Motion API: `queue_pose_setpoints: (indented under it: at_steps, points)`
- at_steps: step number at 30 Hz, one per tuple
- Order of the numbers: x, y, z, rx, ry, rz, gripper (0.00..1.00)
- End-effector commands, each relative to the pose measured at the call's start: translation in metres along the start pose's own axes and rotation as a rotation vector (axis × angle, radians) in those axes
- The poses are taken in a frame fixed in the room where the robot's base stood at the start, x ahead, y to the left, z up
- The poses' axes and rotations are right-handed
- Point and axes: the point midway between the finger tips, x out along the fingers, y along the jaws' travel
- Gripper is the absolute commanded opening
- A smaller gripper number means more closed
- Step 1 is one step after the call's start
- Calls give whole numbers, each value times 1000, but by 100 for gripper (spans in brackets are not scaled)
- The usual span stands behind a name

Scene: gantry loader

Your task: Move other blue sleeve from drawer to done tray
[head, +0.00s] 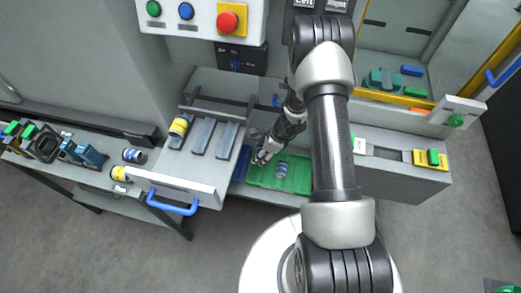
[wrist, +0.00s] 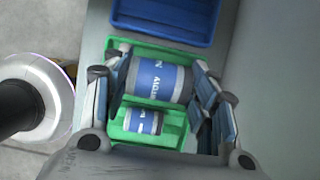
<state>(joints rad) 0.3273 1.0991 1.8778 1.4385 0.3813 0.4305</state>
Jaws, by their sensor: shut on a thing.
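My gripper (head: 263,155) is shut on a blue sleeve with grey ends. In the wrist view this sleeve (wrist: 160,80) lies crosswise between the two fingers (wrist: 149,74), over the green tray (wrist: 130,143). A second blue sleeve (wrist: 143,122) lies below it in that tray, apart from the fingers. The head view shows this second sleeve (head: 281,169) on its side in the green tray (head: 298,182). The drawer (head: 182,181) on the left is pulled open; a yellow sleeve (head: 179,126) lies at the left of its slots, and no blue sleeve shows there.
A blue tray (wrist: 165,18) adjoins the green one. The drawer's blue handle (head: 172,204) juts forward. A blue sleeve (head: 133,155) and a yellow sleeve (head: 119,173) are on the left bench. A control panel (head: 205,15) with a red button is above.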

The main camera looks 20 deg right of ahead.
Motion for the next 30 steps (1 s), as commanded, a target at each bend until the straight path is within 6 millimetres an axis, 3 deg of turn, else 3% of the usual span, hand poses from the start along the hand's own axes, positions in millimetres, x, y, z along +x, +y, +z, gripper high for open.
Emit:
queue_pose_setpoints:
  at_steps: [30]
  points:
    - [72,1,-30,1,0,2,22]
